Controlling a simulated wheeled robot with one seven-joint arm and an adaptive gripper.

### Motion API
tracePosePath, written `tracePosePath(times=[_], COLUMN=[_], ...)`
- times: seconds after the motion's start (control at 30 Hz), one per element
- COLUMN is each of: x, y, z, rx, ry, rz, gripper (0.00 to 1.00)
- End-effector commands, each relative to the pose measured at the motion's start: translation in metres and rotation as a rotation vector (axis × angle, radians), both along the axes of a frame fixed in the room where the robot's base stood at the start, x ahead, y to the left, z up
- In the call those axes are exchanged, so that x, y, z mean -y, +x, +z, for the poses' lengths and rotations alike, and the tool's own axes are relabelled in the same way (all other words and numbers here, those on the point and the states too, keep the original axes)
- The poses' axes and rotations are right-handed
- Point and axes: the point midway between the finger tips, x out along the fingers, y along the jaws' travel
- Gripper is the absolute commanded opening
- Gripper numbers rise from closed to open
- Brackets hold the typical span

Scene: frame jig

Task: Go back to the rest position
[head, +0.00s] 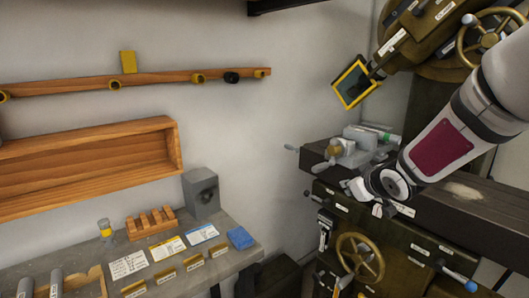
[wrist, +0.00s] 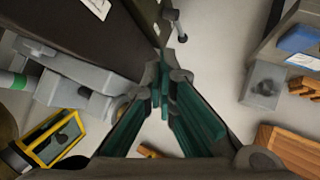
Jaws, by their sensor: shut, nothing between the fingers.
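My gripper (wrist: 166,72) shows in the wrist view with its two teal-lined fingers closed together at the tips and nothing between them. In the head view my arm comes in from the right. My gripper (head: 366,196) is small there and partly hidden by my wrist, in front of the machine's table edge and just below the grey vise (head: 355,147). In the wrist view the vise (wrist: 70,90) lies to the left of the fingers, apart from them.
A milling machine (head: 470,215) with handwheels fills the right. A yellow-framed guard (head: 353,83) hangs above the vise. At left stand a workbench (head: 215,250) with a grey block (head: 202,192), a blue cloth (head: 240,237) and cards, a wooden shelf (head: 90,165) and a peg rail (head: 150,79).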

Motion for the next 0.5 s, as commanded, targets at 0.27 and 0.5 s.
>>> tracePosePath(times=[0.27,0.5], x=[0.004,-0.007], y=[-0.101,-0.209], z=[0.051,0.067], rx=[-0.149,-0.298], ry=[-0.032,0.046], rz=[-0.226,-0.378], gripper=[0.0,0.0])
